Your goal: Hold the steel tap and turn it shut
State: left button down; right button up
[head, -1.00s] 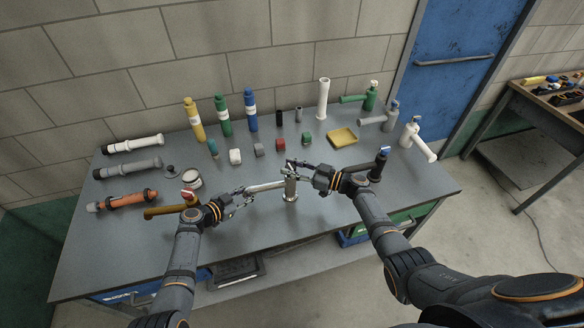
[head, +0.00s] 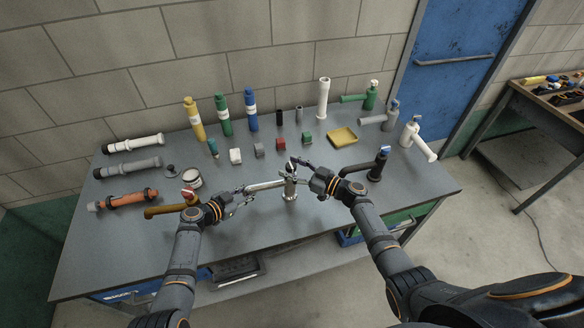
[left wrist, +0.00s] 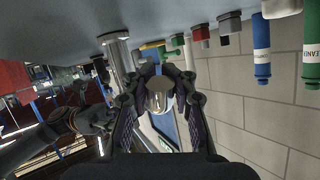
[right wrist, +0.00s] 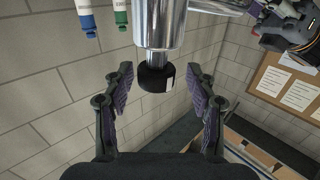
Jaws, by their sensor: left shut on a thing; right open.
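The steel tap (head: 290,187) stands upright on the bench, its spout pointing left in the head view. My left gripper (head: 240,196) is shut on the spout near its free end. In the left wrist view the round spout end (left wrist: 159,97) shows between the fingers. My right gripper (head: 300,165) is open at the top of the tap. In the right wrist view the tap's black knob (right wrist: 155,78) lies between the spread fingers, with gaps on both sides. The tap's steel body (right wrist: 160,25) also shows there.
A dark tap with a blue handle (head: 380,163) stands close to the right of my right gripper. A brass tap (head: 166,210) with a red handle is beside my left gripper. The bench front is clear.

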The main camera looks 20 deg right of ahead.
jog(key=v, duration=1.2)
pick_arm(q)
jog(key=c, duration=1)
grip_release()
jog(key=shift+s+a, duration=0.1)
